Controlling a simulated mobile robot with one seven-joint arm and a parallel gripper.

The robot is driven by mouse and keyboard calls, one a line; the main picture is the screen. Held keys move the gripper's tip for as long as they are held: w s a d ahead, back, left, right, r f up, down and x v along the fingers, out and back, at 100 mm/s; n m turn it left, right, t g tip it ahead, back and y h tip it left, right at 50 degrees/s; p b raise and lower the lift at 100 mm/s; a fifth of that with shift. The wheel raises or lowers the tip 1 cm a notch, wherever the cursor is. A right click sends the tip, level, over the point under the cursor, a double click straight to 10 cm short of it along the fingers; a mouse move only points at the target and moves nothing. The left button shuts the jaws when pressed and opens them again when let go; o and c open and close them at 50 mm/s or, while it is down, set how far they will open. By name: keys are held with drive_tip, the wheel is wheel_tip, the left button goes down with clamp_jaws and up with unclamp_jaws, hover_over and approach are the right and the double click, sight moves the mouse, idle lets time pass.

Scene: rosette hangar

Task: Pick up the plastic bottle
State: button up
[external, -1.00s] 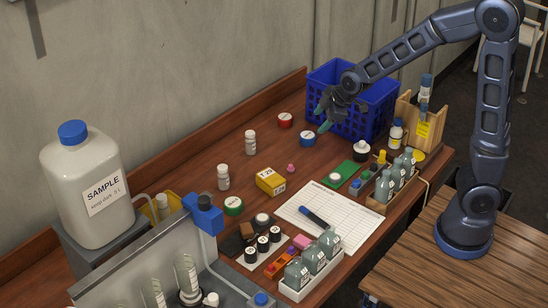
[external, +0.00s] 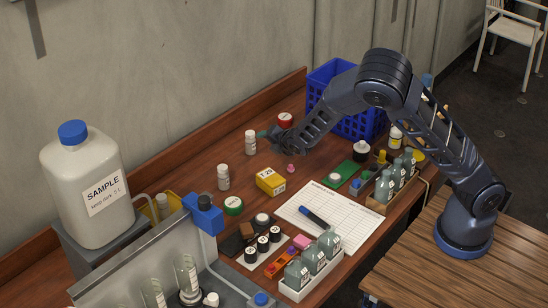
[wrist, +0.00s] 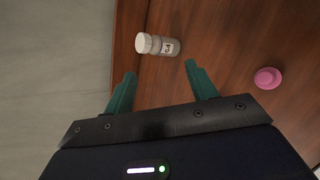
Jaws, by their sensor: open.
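A small white plastic bottle (external: 250,142) with a white cap stands upright on the wooden desk near the back wall. In the wrist view it (wrist: 158,45) shows a printed label and sits just beyond the fingertips, in line with the gap between them. My gripper (external: 266,134) is close to the right of this bottle in the external view. Its two green fingers (wrist: 161,80) are apart with nothing between them. A second similar white bottle (external: 223,178) stands farther left and nearer the camera.
A pink knob-like piece (wrist: 268,78) lies right of the bottle in the wrist view. A blue crate (external: 325,82) stands behind my arm. A raised board edges the desk's back.

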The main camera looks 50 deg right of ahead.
drive_tip(key=w+a+n+t, duration=0.4)
drive_tip(key=a+n, duration=0.4)
wheel_tip(320, 180, up, 2)
drive_tip(key=n+t+y, duration=0.3)
drive_tip(key=n+y, duration=0.1)
drive_tip(key=n, duration=0.3)
hover_over(226, 174)
drive_tip(key=shift+d, duration=0.1)
drive_tip(key=shift+f, duration=1.45)
wheel_tip(226, 174, down, 3)
drive_tip(key=shift+f, duration=0.2)
drive_tip(key=shift+w+f, duration=0.2)
drive_tip(key=shift+w, duration=0.35)
drive_tip(key=shift+w+f, duration=0.15)
drive_tip(key=shift+w, duration=0.35)
drive_tip(key=shift+w+a, duration=0.25)
drive_tip(key=shift+w, duration=0.2)
drive_tip(key=c, duration=1)
